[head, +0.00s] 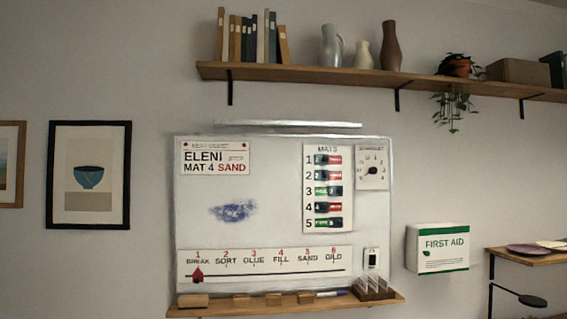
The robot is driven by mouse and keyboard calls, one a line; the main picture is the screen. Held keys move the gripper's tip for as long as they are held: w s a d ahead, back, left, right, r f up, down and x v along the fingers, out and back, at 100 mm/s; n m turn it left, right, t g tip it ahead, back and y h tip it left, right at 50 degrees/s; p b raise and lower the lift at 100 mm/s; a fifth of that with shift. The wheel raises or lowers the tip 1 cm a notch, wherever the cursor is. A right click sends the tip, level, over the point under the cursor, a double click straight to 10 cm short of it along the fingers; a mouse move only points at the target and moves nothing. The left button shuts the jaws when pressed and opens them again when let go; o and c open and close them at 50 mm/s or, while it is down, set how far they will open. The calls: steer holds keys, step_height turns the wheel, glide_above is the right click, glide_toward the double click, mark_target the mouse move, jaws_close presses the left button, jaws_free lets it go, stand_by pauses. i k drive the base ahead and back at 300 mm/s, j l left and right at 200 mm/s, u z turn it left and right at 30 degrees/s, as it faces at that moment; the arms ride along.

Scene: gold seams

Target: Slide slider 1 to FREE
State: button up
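The MATS panel (343,214) is on the right part of the whiteboard, with numbered sliders 1 to 5 in a column. Slider 1 (322,160) is the top row; its dark knob sits at the left of its slot, and a red field (335,160) shows to the right. Sliders 2 (322,175) and 4 (322,207) also show red at the right. Sliders 3 (335,191) and 5 (335,223) show green at the left, with knobs at the right. The lettering on the fields is too small to read. My gripper is not in view.
A dial card (372,168) is close right of the panel. Below are a small switch (371,259), a card holder (374,287) and a ledge (288,304) with blocks and a pen. A lamp bar (288,126) runs above the board. A first aid box (438,248) hangs right.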

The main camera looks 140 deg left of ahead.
mark_target(319, 159)
steer(key=u, duration=4.35)
steer(key=i+j, duration=0.1)
steer(key=i, duration=1.05)
steer(key=l+z, duration=0.05)
steer(key=l, duration=0.05)
